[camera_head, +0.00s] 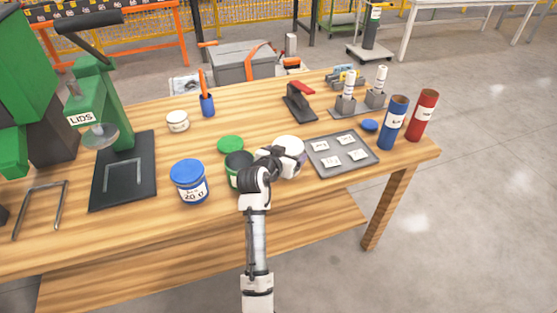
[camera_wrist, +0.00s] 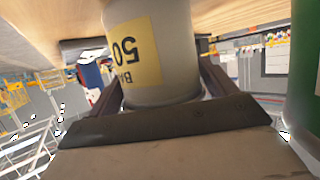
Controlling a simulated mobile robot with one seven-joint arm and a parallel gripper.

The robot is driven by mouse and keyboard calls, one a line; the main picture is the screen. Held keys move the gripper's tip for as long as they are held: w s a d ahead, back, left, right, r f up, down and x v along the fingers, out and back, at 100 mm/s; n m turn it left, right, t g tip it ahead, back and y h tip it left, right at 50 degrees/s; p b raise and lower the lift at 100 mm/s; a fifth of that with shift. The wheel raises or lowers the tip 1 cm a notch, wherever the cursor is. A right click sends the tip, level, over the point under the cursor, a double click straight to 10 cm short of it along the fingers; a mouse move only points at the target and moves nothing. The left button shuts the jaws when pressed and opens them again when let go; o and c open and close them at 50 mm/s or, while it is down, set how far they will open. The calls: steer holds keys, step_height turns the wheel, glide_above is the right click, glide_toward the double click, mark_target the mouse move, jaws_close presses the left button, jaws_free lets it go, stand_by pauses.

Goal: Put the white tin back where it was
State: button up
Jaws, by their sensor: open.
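The white tin (camera_head: 290,147) stands on the wooden workbench, partly hidden behind my gripper in the head view. In the wrist view, which is upside down, the white tin (camera_wrist: 185,40) shows a yellow label reading 50. My gripper (camera_head: 276,161) is at the near side of the tin. In the wrist view, my gripper (camera_wrist: 162,85) is open, with one dark finger on each side of the tin. I cannot tell whether the fingers touch it. Where the tin stood before is not shown by these frames.
A green tin (camera_head: 239,168) stands close left of my gripper, with a green lid (camera_head: 230,144) behind it. A blue tin (camera_head: 188,182) is further left. A grey tray (camera_head: 354,166) with labelled pieces lies right. Blue (camera_head: 392,124) and red (camera_head: 423,117) cylinders stand at the right end.

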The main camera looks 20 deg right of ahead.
steer(key=b+v, duration=0.2)
steer(key=v, duration=0.9)
steer(key=shift+a, duration=0.15)
